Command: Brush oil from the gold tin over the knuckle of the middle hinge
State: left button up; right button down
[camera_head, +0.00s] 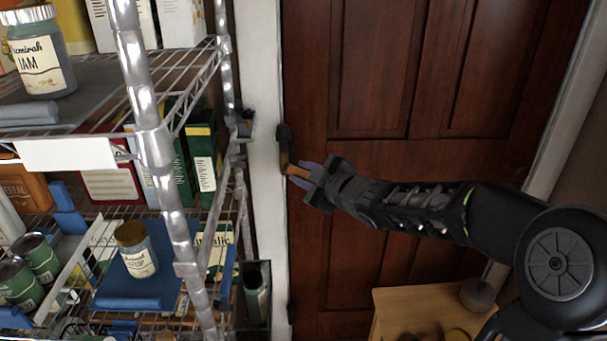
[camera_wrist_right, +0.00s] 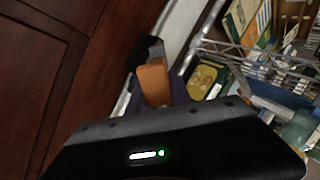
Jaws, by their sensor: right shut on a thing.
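My right gripper (camera_head: 304,174) is shut on a brush by its orange handle (camera_head: 297,171). The handle also shows in the wrist view (camera_wrist_right: 154,84), with a dark end beyond it. The brush points left at the middle hinge (camera_head: 284,142), a dark upright piece on the door's left edge. The brush end overlaps the hinge's lower part in the head view; I cannot tell whether it touches. Gold-coloured things (camera_head: 457,335) show at the bottom edge, on the small wooden table; I cannot tell whether one is the gold tin. My left gripper is not in view.
The red-brown panelled door (camera_head: 375,95) fills the middle. A wire shelf rack with a shiny post (camera_head: 160,165) stands on the left, holding jars, cans and boxes. The wooden table (camera_head: 400,305) stands low at right with a grey round object (camera_head: 476,294).

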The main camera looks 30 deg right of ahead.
jog(key=shift+r, duration=0.1)
jog(key=shift+d+r+p, duration=0.1)
jog(key=shift+r+p, duration=0.55)
jog(key=shift+p, duration=0.1)
jog(key=shift+f, duration=0.1)
jog(key=shift+f+b, duration=0.75)
jog(key=shift+b, duration=0.1)
jog(key=shift+r, duration=0.2)
jog(key=shift+w+r+p, duration=0.1)
jog(key=shift+r+p, duration=1.35)
jog(key=shift+p, duration=0.05)
jog(key=shift+r, duration=0.1)
